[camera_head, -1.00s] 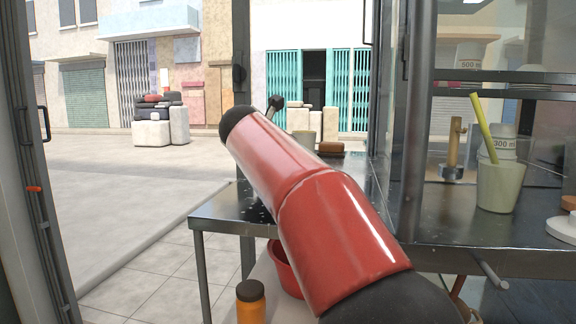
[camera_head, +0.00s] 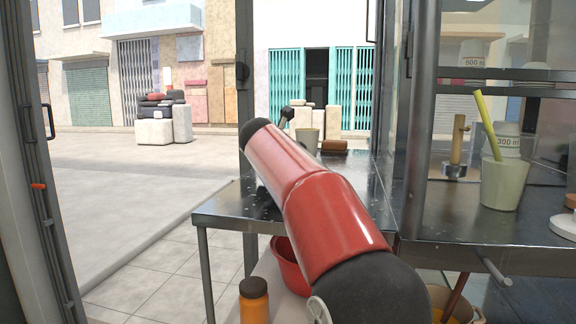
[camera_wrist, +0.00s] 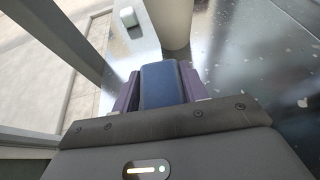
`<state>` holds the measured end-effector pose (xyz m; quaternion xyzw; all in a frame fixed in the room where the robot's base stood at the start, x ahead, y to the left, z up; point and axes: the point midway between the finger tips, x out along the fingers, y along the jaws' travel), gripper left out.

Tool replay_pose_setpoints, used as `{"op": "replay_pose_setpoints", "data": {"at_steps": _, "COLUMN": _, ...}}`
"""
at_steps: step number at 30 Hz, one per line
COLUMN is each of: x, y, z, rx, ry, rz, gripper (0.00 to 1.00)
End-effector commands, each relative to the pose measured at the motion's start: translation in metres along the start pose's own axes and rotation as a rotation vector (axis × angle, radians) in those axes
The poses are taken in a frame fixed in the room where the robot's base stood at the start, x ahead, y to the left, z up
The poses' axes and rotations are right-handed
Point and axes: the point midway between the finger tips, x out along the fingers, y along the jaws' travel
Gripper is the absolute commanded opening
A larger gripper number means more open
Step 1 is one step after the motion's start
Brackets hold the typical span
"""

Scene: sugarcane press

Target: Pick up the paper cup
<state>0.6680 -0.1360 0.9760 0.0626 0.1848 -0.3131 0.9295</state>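A pale, plain cup (camera_head: 305,138), likely the paper cup, stands on the metal counter (camera_head: 222,204) behind my red arm, which hides part of it. In the wrist view a pale upright cylinder (camera_wrist: 171,18), likely the same cup, stands just beyond my gripper (camera_wrist: 158,78), cut off by the top edge. My gripper's purple sides and blue middle part point toward it, and a small gap seems to lie between. I cannot tell whether the fingers are open. My gripper is mostly hidden behind my arm in the head view.
A pale green cup (camera_head: 502,184) with a yellow-green straw stands on the right counter near stacked cups marked 300 ml (camera_head: 508,146). A metal post (camera_head: 416,120) rises beside my arm. A red bowl (camera_head: 287,268) and an orange jar (camera_head: 254,302) sit below the counter.

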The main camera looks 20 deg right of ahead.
Motion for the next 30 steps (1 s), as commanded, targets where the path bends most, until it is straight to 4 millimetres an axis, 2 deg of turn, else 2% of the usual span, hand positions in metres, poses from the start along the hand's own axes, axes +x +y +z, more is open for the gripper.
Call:
{"op": "replay_pose_setpoints", "data": {"at_steps": 1, "x": 0.000, "y": 0.000, "z": 0.000, "rx": 0.000, "ry": 0.000, "rz": 0.000, "gripper": 0.32}}
{"op": "replay_pose_setpoints", "data": {"at_steps": 3, "x": 0.000, "y": 0.000, "z": 0.000, "rx": 0.000, "ry": 0.000, "rz": 0.000, "gripper": 0.23}}
{"op": "replay_pose_setpoints", "data": {"at_steps": 4, "x": 0.000, "y": 0.000, "z": 0.000, "rx": 0.000, "ry": 0.000, "rz": 0.000, "gripper": 0.22}}
{"op": "replay_pose_setpoints", "data": {"at_steps": 12, "x": -0.002, "y": 0.000, "z": 0.005, "rx": 0.001, "ry": 0.000, "rz": 0.000, "gripper": 0.22}}
{"op": "replay_pose_setpoints", "data": {"at_steps": 16, "x": -0.009, "y": 0.001, "z": 0.024, "rx": 0.001, "ry": -0.001, "rz": 0.000, "gripper": 0.22}}
{"op": "replay_pose_setpoints", "data": {"at_steps": 24, "x": -0.032, "y": 0.001, "z": 0.078, "rx": 0.002, "ry": -0.001, "rz": 0.001, "gripper": 0.21}}
{"op": "replay_pose_setpoints", "data": {"at_steps": 30, "x": -0.036, "y": 0.002, "z": 0.088, "rx": -0.001, "ry": 0.000, "rz": 0.001, "gripper": 0.21}}
